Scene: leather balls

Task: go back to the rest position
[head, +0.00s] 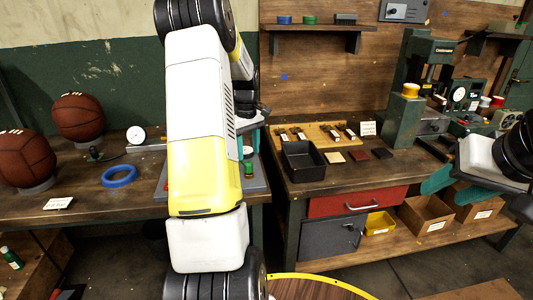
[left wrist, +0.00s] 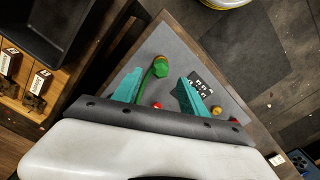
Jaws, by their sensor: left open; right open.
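My left arm fills the middle of the head view. Its gripper (head: 256,138) is mostly hidden behind the arm, with a little teal finger showing over the grey mat. In the left wrist view my left gripper (left wrist: 158,90) has its teal fingers spread apart above the grey mat (left wrist: 190,60), with nothing held between them. A green round-topped item (left wrist: 160,67) shows between and beyond the fingers. My right gripper (head: 452,184) is at the right of the head view, in front of the right bench, with teal fingers apart and empty.
Two brown leather balls (head: 78,117) sit on stands on the left bench, near a blue ring (head: 119,176). The right bench holds a black tray (head: 303,161) and a green press (head: 405,112). A round yellow-edged table (head: 300,288) is in front.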

